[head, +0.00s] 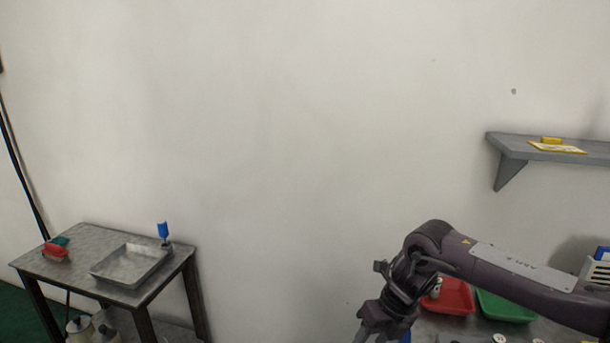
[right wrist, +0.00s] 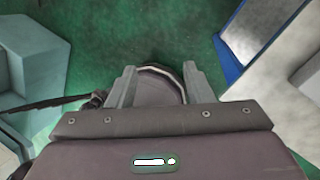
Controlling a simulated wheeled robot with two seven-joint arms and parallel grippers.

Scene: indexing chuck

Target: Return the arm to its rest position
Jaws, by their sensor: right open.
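My right arm comes in from the right in the head view, and its dark gripper (head: 376,332) hangs down at the bottom edge, partly cut off. In the right wrist view the two grey fingers of the right gripper (right wrist: 160,84) stand apart with nothing held between them. A rounded dark shape with a pale rim shows beyond the fingers, over green floor. My left gripper is not in view.
A red tray (head: 453,296) and a green tray (head: 505,306) stand behind my right arm. A grey wall shelf (head: 508,152) is above right. A metal table (head: 85,246) with a shallow tray (head: 130,264) stands at left. Bare wall fills the middle.

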